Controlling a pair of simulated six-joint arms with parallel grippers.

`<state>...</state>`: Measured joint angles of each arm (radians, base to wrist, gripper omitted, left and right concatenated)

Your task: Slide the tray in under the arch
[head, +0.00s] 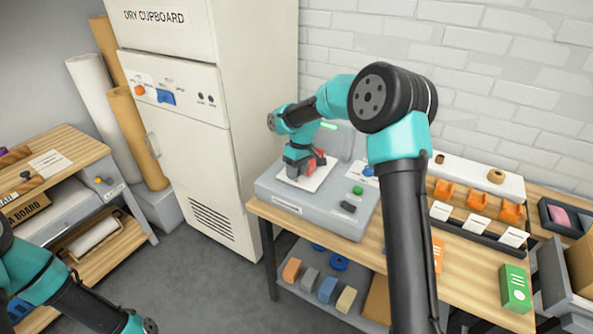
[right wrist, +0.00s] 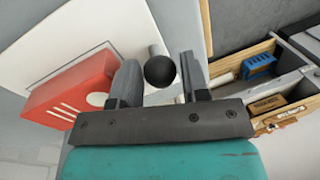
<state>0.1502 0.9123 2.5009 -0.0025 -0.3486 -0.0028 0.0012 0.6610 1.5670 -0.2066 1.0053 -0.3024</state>
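The white tray (head: 294,184) lies on top of a grey bench machine (head: 285,203). It fills the upper left of the right wrist view (right wrist: 75,28). A red block with pale slots (right wrist: 72,92) sits on it. A grey upright hood with a green light (head: 344,141), apparently the arch, stands at the machine's back, partly hidden by my right arm. My right gripper (head: 302,172) is low over the tray. In the right wrist view its fingers (right wrist: 160,85) are apart, with a black ball knob (right wrist: 160,71) between their tips. A narrow gap shows beside the knob.
The machine stands on a wooden bench (head: 463,280) with a green button (head: 357,190) on its front. Orange parts (head: 476,201) and a green box (head: 515,288) lie to the right. A tall dry cupboard (head: 180,120) stands close on the left.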

